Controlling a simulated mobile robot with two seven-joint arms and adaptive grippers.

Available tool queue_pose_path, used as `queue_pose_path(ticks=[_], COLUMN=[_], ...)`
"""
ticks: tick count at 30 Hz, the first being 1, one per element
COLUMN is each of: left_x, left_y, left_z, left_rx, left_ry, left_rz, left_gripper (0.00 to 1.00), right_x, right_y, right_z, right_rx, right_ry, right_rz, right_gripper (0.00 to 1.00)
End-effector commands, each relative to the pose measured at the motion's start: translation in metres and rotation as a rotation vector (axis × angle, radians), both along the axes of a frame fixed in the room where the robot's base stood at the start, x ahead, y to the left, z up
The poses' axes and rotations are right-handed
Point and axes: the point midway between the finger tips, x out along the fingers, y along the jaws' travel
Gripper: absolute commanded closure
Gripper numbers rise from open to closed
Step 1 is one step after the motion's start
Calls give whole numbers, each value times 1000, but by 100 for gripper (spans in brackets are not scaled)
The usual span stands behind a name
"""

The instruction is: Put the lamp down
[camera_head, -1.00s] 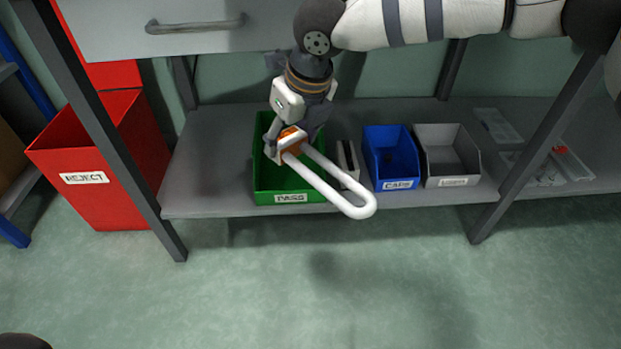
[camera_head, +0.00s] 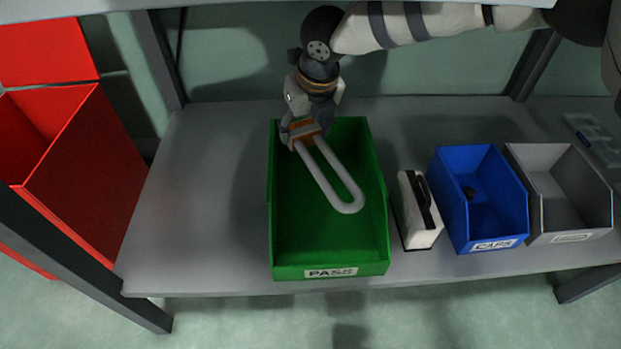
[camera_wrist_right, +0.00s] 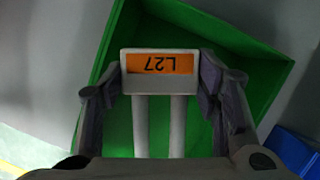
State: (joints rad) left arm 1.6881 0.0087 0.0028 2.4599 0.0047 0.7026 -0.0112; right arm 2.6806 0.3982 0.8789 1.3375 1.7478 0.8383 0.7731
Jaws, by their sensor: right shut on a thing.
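The lamp (camera_head: 338,183) is a white U-shaped tube with a base bearing an orange label. My right gripper (camera_head: 304,135) is shut on the lamp's base, over the green PASS bin (camera_head: 330,258). The tube points toward the bin's front, and the lamp appears over or within the bin opening; its exact height above the floor is unclear. In the right wrist view the lamp base (camera_wrist_right: 160,84) sits between both fingers, its orange label reading L27 upside down. The bin (camera_wrist_right: 255,75) is behind it. My left gripper is not in view.
Right of the bin on the grey shelf (camera_head: 205,200) stand a white case with a black handle (camera_head: 421,228), a blue CAPS bin (camera_head: 492,215) and a grey bin (camera_head: 575,210). A red bin (camera_head: 90,170) is at left. The shelf left of the green bin is clear.

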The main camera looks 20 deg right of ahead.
Motion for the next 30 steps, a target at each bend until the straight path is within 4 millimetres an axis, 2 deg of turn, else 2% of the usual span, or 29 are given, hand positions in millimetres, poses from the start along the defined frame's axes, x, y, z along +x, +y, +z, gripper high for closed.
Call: queue_pose_path(ticks=[6, 15, 25, 26, 28, 30], left_x=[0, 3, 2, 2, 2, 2], left_y=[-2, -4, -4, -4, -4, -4], left_z=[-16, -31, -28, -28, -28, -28], left_rx=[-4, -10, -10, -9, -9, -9], left_ry=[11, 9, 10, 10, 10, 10], left_rz=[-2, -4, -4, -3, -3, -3], left_gripper=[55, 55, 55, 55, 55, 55], right_x=[0, 0, 0, 0, 0, 0], right_y=[0, 0, 0, 0, 0, 0], right_z=[-46, -98, -100, -101, -101, -101], right_rx=[-1, -1, 1, 1, 1, 0], right_ry=[4, 0, 0, 0, 0, 0], right_rz=[0, -1, -2, -2, -2, -1], right_gripper=[76, 76, 76, 42, 26, 24])
